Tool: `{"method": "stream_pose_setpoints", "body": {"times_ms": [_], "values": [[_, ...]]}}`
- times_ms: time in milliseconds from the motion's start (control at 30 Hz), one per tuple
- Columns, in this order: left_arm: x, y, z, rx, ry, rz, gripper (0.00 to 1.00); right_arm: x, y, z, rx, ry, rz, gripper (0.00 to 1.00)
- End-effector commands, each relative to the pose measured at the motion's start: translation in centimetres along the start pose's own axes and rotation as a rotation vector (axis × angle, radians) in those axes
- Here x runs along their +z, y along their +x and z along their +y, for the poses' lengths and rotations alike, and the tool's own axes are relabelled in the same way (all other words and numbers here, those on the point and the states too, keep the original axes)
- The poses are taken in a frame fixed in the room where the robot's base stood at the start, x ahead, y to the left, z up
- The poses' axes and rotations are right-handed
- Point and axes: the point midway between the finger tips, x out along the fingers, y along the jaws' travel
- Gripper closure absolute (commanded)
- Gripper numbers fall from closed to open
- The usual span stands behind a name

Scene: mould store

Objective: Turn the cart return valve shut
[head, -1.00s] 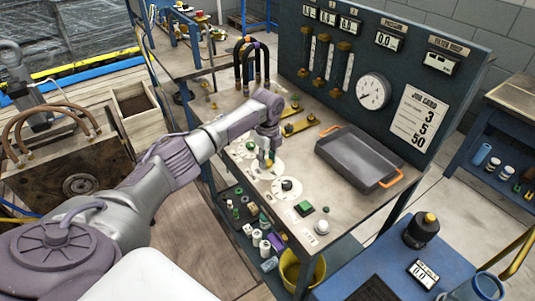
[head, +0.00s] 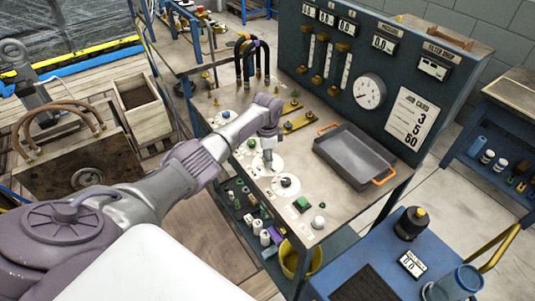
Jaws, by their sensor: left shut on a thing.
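Several round white dial plates with small knobs lie along the left side of the steel bench top (head: 325,220). My left gripper (head: 268,159) points down over one white dial plate (head: 257,168) and is shut on its valve knob, which the fingers mostly hide. A green knob (head: 251,143) stands on the plate behind it, and a dark knob (head: 286,181) on the plate in front. I cannot read which plate is marked as the cart return. My right gripper is not in view.
A grey tray (head: 354,156) with orange handles lies right of the dials. Bent hoses (head: 252,60) stand behind. A gauge panel (head: 369,91) backs the bench.

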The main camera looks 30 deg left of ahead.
Motion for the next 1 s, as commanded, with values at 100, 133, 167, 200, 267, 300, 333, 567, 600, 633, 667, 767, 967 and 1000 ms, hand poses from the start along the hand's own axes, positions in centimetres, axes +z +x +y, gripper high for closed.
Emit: {"method": "stream_pose_setpoints", "body": {"times_ms": [100,133,167,200,267,300,333,567,600,633,667,767,967,1000], "values": [[0.0,-0.2,0.0,0.0,-0.087,0.0,1.0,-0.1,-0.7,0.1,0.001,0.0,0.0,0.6],[0.0,-0.2,0.0,0.0,-0.108,-0.001,1.0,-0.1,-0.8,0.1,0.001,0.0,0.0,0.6],[0.0,-0.2,0.0,0.0,-0.127,-0.001,1.0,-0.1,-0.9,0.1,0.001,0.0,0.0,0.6],[0.0,-0.2,0.0,0.0,-0.152,0.0,1.0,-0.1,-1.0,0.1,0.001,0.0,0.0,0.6],[0.0,-0.2,0.0,-0.001,-0.184,0.0,1.0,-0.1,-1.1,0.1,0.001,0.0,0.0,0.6],[0.0,-0.2,0.0,-0.001,-0.203,0.0,1.0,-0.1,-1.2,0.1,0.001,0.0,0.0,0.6],[0.0,-0.2,0.0,-0.002,-0.217,0.0,1.0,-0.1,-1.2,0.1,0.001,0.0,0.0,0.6],[0.0,-0.1,0.0,-0.002,-0.283,0.0,1.0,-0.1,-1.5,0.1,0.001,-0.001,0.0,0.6],[0.0,-0.1,0.0,-0.002,-0.288,0.0,1.0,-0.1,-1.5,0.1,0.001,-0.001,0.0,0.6],[0.0,-0.1,0.0,-0.002,-0.291,0.0,1.0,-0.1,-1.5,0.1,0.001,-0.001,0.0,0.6],[0.0,-0.1,-0.1,-0.002,-0.294,0.0,1.0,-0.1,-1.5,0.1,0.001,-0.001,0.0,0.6],[0.0,-0.1,-0.1,-0.003,-0.299,0.0,1.0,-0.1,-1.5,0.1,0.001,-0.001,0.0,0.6],[0.0,-0.1,-0.1,-0.003,-0.3,0.001,1.0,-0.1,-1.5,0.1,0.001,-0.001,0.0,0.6],[0.0,-0.1,-0.1,-0.003,-0.3,0.001,1.0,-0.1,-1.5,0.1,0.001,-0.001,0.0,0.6]]}}
